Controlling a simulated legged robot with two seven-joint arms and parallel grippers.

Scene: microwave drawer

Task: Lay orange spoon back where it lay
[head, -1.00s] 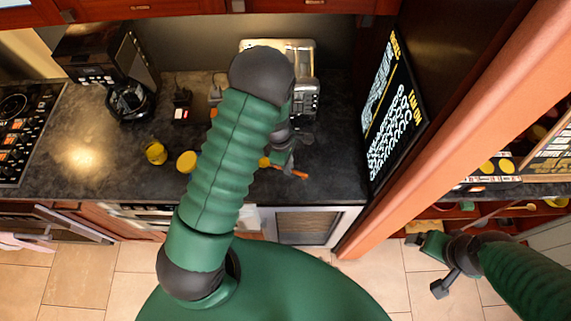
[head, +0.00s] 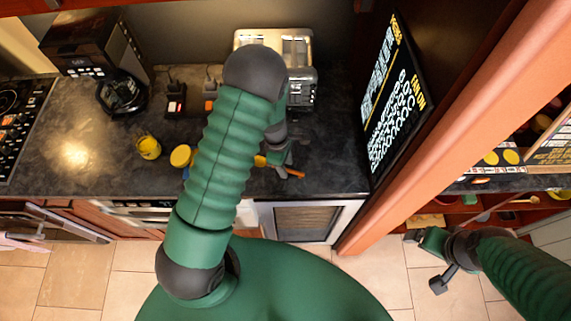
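The orange spoon (head: 295,173) shows as a thin orange piece low over or on the dark countertop, near its front edge. Part of it is hidden by my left gripper (head: 281,164), which is right at the spoon. The finger gap is too small and covered to tell whether the fingers close on the spoon or only stand around it. I cannot tell whether the spoon touches the counter. My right gripper (head: 436,262) is open and empty, low at the right in front of the shelves.
A yellow cup (head: 149,147) and a round yellow item (head: 181,156) stand left of my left arm. A steel toaster (head: 300,80) is behind the gripper. A dark panel with white lettering (head: 394,105) bounds the right side. The counter (head: 335,165) right of the spoon is bare.

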